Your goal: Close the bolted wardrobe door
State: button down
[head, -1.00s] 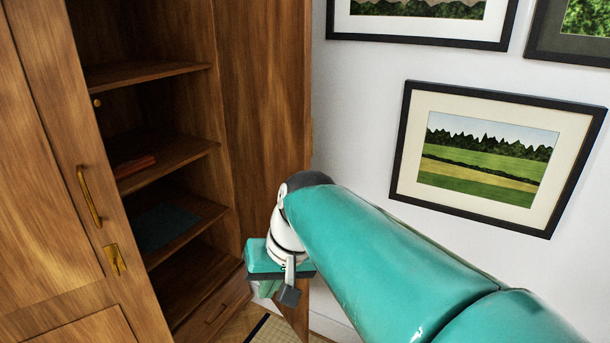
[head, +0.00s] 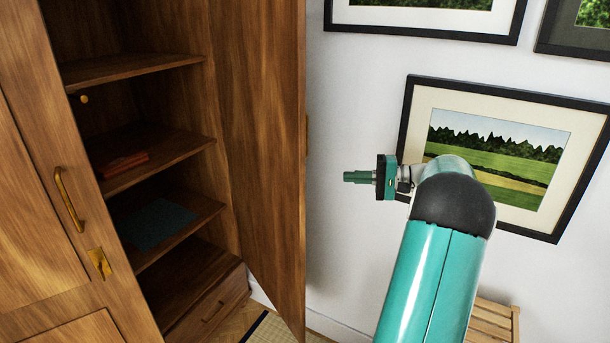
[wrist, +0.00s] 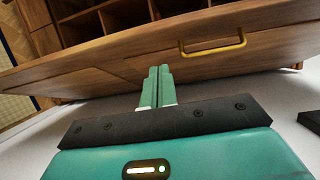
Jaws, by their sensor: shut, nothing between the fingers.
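The brown wooden wardrobe (head: 130,70) stands at the left. Its right door (head: 262,130) hangs wide open, showing its inner face in the head view. The left door (head: 30,200) is closed, with a brass handle (head: 68,200) and a brass bolt plate (head: 99,263). My gripper (head: 350,176) is on the outer side of the open door, apart from it, with its fingers pointing left toward it. In the wrist view the gripper (wrist: 160,70) has its green fingers together and empty, before the open door's outer face (wrist: 105,85) and its brass handle (wrist: 213,46).
Inside are shelves with a red book (head: 122,163) and a teal flat item (head: 157,223), above a drawer (head: 213,308). Framed pictures (head: 406,130) hang on the white wall behind my arm. A slatted wooden stand (head: 495,318) is low at the right. Free room lies between door and wall.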

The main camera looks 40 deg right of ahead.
jog(key=w+a+t, duration=0.1)
jog(key=w+a, duration=0.6)
jog(key=shift+a+f, duration=0.15)
dwell(0.4)
jog(key=shift+w, duration=0.1)
dwell(0.3)
